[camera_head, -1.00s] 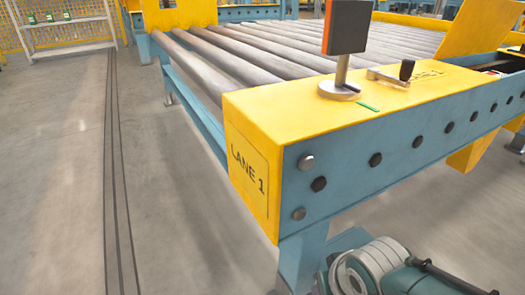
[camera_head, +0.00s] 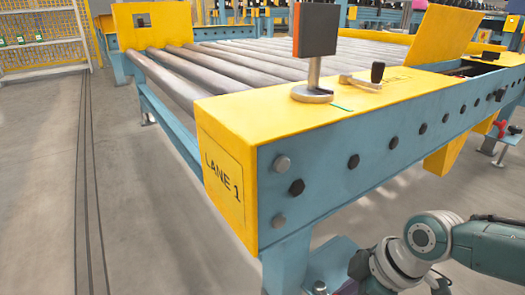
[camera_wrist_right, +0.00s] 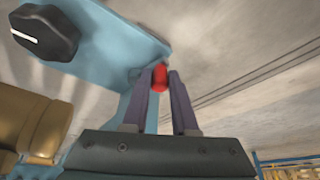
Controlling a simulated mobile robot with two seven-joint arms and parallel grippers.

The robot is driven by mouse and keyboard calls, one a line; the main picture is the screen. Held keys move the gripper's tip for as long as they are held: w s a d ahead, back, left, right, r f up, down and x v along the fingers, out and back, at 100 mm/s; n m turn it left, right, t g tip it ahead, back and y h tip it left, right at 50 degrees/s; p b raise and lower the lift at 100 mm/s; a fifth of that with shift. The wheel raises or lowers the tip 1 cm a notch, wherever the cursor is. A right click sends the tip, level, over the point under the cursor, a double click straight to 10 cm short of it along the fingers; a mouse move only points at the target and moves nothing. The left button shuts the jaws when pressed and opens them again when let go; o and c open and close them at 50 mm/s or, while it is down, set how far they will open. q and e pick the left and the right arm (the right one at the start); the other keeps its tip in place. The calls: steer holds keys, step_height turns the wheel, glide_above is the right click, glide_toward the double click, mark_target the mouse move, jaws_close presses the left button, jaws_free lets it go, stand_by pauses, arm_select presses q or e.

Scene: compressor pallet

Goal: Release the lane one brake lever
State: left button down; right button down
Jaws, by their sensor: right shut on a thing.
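In the right wrist view my right gripper (camera_wrist_right: 162,84) is shut on a red handle tip (camera_wrist_right: 160,77), which sits between its two dark fingers. The red tip is close to the blue frame (camera_wrist_right: 105,30); the rest of the lever is hidden, so I cannot tell its angle. In the head view the yellow and blue end of lane 1 (camera_head: 222,178) stands at the centre. My left gripper is in neither view.
A black knob with a white mark (camera_wrist_right: 45,32) and a tan cylindrical part (camera_wrist_right: 35,120) are near the gripper. A post with a dark panel (camera_head: 314,30) and a black-knobbed crank (camera_head: 377,72) top the lane end. Open floor lies left.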

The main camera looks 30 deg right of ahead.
steer(key=shift+d+n+g+y+b, duration=0.35)
steer(key=shift+d+n+b, duration=0.3)
steer(key=shift+n+b, duration=0.6)
steer(key=c, duration=1)
jaws_free()
steer(key=shift+w, duration=0.15)
steer(key=p+v, duration=0.7)
steer(key=v, duration=0.3)
steer(key=shift+p, duration=0.4)
